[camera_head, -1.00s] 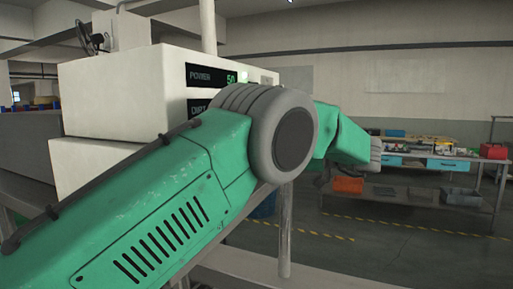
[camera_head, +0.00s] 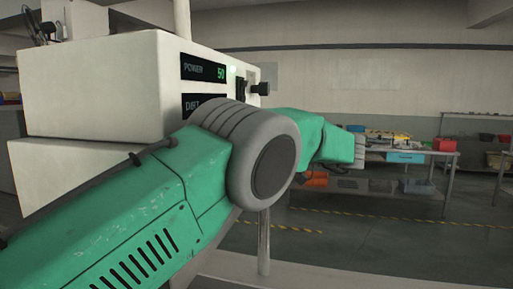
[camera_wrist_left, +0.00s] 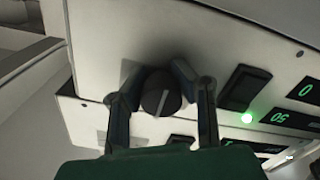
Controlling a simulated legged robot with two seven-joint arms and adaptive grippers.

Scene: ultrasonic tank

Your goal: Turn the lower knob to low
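The lower knob (camera_wrist_left: 161,94), round and dark with a pale pointer line, sits on the pale front panel in the left wrist view. My left gripper (camera_wrist_left: 160,78) has one finger on each side of it. The fingers are close to its sides; whether they press on it I cannot tell. In the head view a black knob (camera_head: 261,88) sticks out from the panel's upper part, beside the POWER display (camera_head: 204,70) reading 50. My left arm hides the lower panel and the left gripper there. My right gripper is out of view.
A black switch (camera_wrist_left: 243,88) and a lit green lamp (camera_wrist_left: 247,118) sit beside the fingers. The white machine housing (camera_head: 85,88) stands at the left. A workbench (camera_head: 400,155) with small items is far off at the right, across open floor.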

